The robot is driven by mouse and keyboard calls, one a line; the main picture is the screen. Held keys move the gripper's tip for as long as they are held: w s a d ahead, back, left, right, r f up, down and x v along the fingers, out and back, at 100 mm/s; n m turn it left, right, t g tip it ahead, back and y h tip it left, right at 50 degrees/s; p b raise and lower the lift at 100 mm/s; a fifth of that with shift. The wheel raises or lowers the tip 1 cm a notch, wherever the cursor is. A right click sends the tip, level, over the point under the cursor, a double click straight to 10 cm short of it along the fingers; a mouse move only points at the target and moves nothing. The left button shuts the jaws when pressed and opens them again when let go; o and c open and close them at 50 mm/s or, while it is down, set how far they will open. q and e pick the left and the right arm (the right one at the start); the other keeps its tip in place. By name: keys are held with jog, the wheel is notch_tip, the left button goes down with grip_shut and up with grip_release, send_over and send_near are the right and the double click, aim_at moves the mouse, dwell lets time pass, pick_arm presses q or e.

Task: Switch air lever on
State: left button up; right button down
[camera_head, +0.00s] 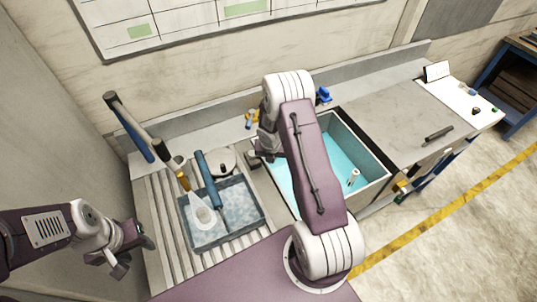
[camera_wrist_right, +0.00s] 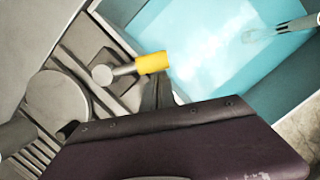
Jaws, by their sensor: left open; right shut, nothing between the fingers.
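A small lever with a yellow grip (camera_wrist_right: 152,63) and a round grey end shows in the wrist view, between the slatted drainer and the teal basin. A yellow fitting with a blue part (camera_head: 251,117) shows at the back wall ledge in the head view, and a blue fitting (camera_head: 323,95) stands right of it. I cannot tell which of these is the air lever. My right gripper (camera_wrist_right: 157,92) is shut and empty, its dark fingers close below the yellow grip; contact is unclear. In the head view my right arm partly hides it. My left gripper (camera_head: 130,252) is open and empty at the lower left.
A teal basin (camera_head: 372,152) lies under and right of my right arm. A tray of water (camera_head: 240,230) with tools sits on the slatted drainer (camera_head: 155,220). A dark rod (camera_head: 438,134) and white board (camera_head: 470,98) lie on the right worktop.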

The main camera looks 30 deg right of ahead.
jog(key=shift+w+d+p, duration=0.55)
jog(key=shift+d+p, duration=0.05)
jog(key=shift+p, duration=0.3)
jog(key=shift+w, duration=0.1)
